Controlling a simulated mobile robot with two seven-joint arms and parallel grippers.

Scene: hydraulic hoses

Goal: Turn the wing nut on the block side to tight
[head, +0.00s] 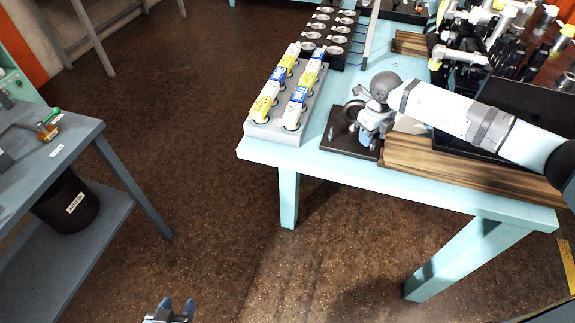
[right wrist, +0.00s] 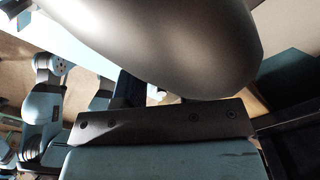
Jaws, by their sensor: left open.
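My right arm reaches in from the right in the head view. Its gripper (head: 366,137) is low over a black base plate (head: 335,147) at the table's near corner. A dark rounded fitting (head: 352,113) shows just behind the gripper; the rest of the block is hidden by it. I cannot make out the wing nut. In the right wrist view a large, smooth grey rounded body (right wrist: 165,40) fills the upper middle, very close. The fingertips are hidden there, so their opening is unclear. My left gripper (head: 172,312) is open and empty at the bottom edge, over the floor.
A grey rack (head: 272,131) of yellow, blue and white capped pieces stands left of the plate. A black tray (head: 318,53) of round cups is behind it. Wooden boards (head: 435,167) and a black bin (head: 525,115) lie right. A grey bench (head: 60,150) stands far left.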

